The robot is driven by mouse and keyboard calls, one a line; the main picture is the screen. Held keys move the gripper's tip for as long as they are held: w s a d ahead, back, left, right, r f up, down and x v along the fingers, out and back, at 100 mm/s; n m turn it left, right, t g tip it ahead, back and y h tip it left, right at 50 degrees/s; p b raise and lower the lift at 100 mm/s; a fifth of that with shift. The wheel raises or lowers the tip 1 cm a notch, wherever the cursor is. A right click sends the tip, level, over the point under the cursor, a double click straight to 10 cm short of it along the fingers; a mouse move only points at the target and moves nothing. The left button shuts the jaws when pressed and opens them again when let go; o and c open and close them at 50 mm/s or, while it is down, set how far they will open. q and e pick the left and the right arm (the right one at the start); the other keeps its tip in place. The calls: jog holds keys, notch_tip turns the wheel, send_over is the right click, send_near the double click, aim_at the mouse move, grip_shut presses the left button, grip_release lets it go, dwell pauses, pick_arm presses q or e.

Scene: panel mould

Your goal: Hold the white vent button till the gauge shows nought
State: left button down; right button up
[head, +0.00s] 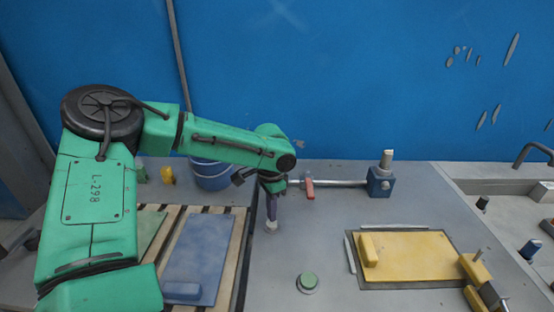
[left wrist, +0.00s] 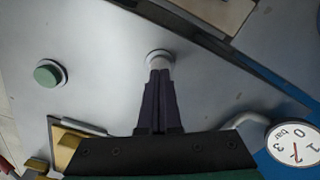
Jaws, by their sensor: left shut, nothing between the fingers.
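My left gripper (head: 271,217) reaches down from the green arm, its dark fingers shut with nothing between them. The white vent button (head: 271,228) is directly under the fingertips and partly hidden by them. In the left wrist view the closed fingers (left wrist: 160,75) overlap the white button (left wrist: 159,56), and the tips appear to be on it. I cannot tell how far it is pressed. The gauge (left wrist: 293,143) is at the right edge of the left wrist view, marked bar, with a red needle. I cannot read its exact value. My right gripper is out of view.
A green button (head: 308,282) stands to the right of the white one. A yellow panel (head: 415,255) lies in a mould to the right. A pipe with a red lever (head: 309,189) and a blue block (head: 380,182) runs behind. A blue panel (head: 196,258) lies on slats at left.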

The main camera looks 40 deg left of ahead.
pick_arm(q)
jog(key=shift+f, duration=0.2)
dwell(0.5)
jog(key=shift+f+b, duration=0.6)
jog(key=shift+f, duration=0.3)
jog(key=shift+r, duration=0.1)
dwell(0.5)
notch_tip(320, 180, up, 7)
jog(key=p, duration=0.7)
